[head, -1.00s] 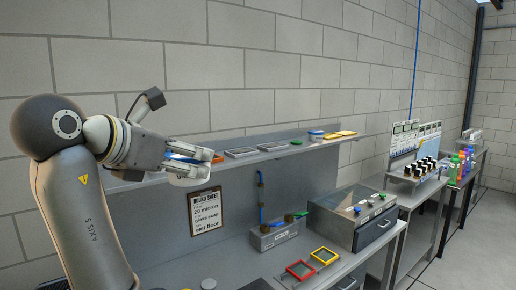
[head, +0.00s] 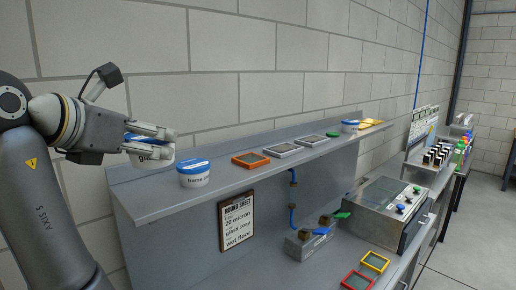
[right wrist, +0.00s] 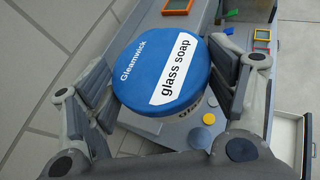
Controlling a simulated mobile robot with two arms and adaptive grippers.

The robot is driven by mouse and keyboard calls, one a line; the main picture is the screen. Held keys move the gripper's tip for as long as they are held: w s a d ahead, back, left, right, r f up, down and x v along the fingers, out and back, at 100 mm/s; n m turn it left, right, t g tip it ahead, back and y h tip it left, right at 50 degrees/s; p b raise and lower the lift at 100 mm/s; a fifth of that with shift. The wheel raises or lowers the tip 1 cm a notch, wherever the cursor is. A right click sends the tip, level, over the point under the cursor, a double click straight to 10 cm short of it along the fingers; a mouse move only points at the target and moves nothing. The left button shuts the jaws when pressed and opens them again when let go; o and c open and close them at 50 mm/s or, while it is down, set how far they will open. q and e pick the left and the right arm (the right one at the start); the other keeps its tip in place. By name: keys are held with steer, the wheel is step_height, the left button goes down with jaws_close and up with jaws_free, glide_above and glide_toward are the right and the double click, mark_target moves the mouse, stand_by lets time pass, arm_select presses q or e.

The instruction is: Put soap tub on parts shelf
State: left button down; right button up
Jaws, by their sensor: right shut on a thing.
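The soap tub, white with a blue lid, shows in the head view (head: 145,161) and, with its "glass soap" label, in the right wrist view (right wrist: 160,65). My right gripper (head: 168,138) is shut on it, with a finger on either side in the right wrist view. The tub is held upright near the left end of the grey parts shelf (head: 150,207). Its exact height over the shelf is hard to tell. My left gripper is not in view.
Another white tub with a blue lid (head: 194,174) stands on the shelf, close right of the held tub. The shelf's left front is bare.

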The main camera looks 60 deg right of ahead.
steer(key=shift+s+r, duration=0.15)
steer(key=shift+s, duration=0.2)
steer(key=shift+w+d+p, duration=0.15)
steer(key=shift+d+p, duration=0.1)
steer(key=shift+p, duration=0.15)
steer(key=w+d+f+p, duration=0.1)
steer(key=w+f+p, duration=0.1)
steer(key=w+f, duration=0.1)
steer(key=w+d+f+p, duration=0.1)
steer(key=w+d+f, duration=0.1)
steer(key=w+f, duration=0.1)
steer(key=w+d+f+p, duration=0.2)
steer(key=w+f, duration=0.1)
steer(key=w, duration=0.2)
steer(key=shift+w+d+p, duration=0.1)
steer(key=shift+w+p, duration=0.05)
steer(key=shift+p, duration=0.15)
steer(key=f+p, duration=0.1)
steer(key=w+f+p, duration=0.1)
steer(key=shift+d+f, duration=0.2)
steer(key=shift+f, duration=0.55)
steer(key=shift+s+f, duration=0.15)
steer(key=shift+f, duration=0.05)
